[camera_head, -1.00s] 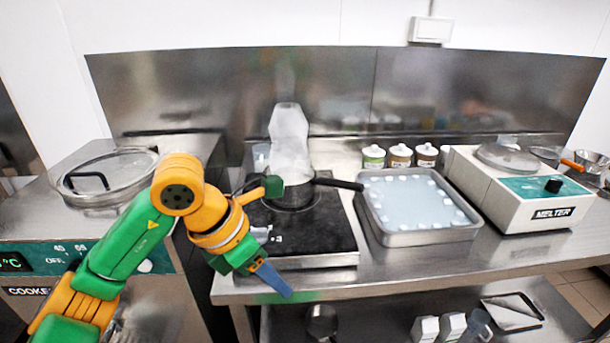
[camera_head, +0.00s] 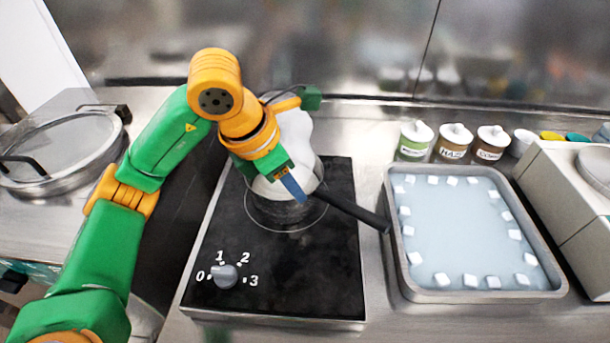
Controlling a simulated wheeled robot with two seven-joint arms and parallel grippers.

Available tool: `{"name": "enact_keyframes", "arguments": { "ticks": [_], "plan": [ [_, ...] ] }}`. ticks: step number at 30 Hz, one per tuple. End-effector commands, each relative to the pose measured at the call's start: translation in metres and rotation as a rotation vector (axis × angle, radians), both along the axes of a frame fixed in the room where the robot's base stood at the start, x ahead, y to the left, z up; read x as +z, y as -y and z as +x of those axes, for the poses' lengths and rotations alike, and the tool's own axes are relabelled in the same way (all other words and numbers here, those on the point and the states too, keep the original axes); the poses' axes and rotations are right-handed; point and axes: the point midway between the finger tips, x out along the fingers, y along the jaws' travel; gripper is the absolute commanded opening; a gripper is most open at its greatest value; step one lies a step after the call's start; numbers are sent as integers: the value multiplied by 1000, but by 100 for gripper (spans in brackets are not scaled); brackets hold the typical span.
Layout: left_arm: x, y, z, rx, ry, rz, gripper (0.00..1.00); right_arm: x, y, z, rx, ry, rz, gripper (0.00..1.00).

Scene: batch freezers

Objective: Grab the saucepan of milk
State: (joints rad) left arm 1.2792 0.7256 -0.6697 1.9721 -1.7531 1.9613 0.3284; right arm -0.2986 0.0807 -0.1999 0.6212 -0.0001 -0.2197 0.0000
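The saucepan (camera_head: 288,213) stands on the black hob at the centre, its black handle (camera_head: 355,210) pointing right and towards me. A whitish, cloudy shape (camera_head: 302,130) rises at the pan and covers much of its top; I cannot tell whether the milk itself shows. My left gripper (camera_head: 293,189) is in front of the pan and overlaps it in the picture, its blue fingertip left of where the handle starts. Contact cannot be judged. Only one finger shows clearly, so its opening is unclear. My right gripper is not in view.
The hob (camera_head: 300,275) has a dial at its front left. A metal tray (camera_head: 394,265) of pale liquid with several white cubes stands close right of the handle. Several labelled jars (camera_head: 452,145) stand behind. A lidded cooker (camera_head: 65,150) is at left, a white machine (camera_head: 570,215) at right.

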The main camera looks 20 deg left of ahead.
Motion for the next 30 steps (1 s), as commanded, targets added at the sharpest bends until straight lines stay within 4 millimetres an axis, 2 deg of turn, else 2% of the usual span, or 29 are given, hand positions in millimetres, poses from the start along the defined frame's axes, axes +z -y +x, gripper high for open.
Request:
{"name": "enact_keyframes", "arguments": {
  "ticks": [7,10,13,18,22,23,30],
  "plan": [
    [-34,13,14,-3,-8,0,39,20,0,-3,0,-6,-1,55],
    [-53,16,20,0,-5,-1,39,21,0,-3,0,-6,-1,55],
    [-59,18,23,-1,0,0,39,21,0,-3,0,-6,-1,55],
    [-60,18,23,-1,1,0,39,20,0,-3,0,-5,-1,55],
    [-60,18,23,-1,1,0,4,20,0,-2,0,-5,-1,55],
    [-60,18,23,-1,1,0,0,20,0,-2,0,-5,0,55],
    [-60,18,23,-1,1,0,0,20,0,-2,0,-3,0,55]
  ]
}}
